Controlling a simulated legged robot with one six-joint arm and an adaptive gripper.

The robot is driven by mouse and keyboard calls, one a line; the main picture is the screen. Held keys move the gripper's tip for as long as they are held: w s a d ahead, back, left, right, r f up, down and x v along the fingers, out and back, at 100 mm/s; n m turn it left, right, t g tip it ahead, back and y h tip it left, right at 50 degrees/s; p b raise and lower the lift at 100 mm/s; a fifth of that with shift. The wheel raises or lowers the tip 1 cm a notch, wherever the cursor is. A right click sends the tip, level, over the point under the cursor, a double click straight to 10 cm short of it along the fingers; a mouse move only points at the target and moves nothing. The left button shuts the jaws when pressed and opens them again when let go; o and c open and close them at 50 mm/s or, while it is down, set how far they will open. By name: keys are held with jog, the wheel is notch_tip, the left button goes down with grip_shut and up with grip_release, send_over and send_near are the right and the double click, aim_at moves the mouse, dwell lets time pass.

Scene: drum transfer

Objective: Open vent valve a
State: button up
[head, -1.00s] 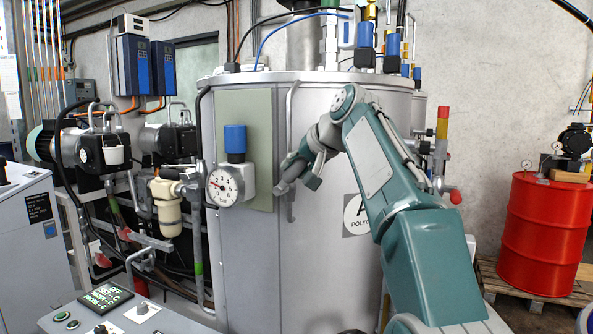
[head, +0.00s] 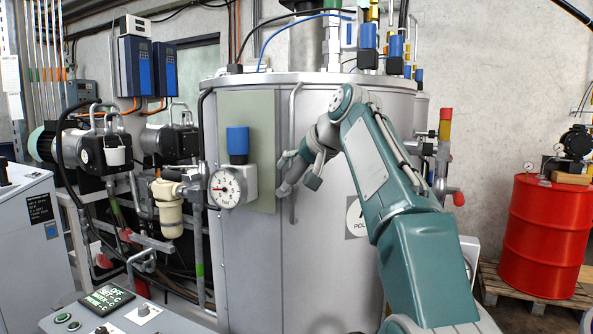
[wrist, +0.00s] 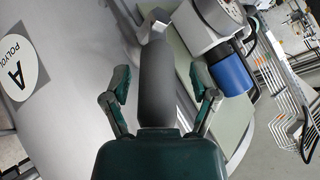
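No label for vent valve a is legible, so I cannot tell which part it is. My gripper (head: 295,177) is at the front of the silver tank (head: 330,270), close to a vertical metal bar (head: 293,115). In the wrist view my gripper (wrist: 158,85) is open, its fingers on either side of a dark grey cylinder (wrist: 156,75) with a pale metal end. The fingers appear clear of it. A round gauge (head: 226,188) with a blue-capped fitting (head: 237,142) is left of my gripper; the blue cap also shows in the wrist view (wrist: 233,75).
Blue-topped valves (head: 368,37) and pipes stand on the tank lid. A control panel (head: 103,299) is at the lower left, with pumps (head: 103,152) behind. A red drum (head: 545,240) stands on a pallet at the right. A round POLYOL label (wrist: 17,76) is on the tank.

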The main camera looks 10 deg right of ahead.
jog(key=shift+s+r, duration=0.1)
jog(key=v, duration=1.1)
jog(key=shift+s+d, duration=0.2)
jog(key=shift+c, duration=0.3)
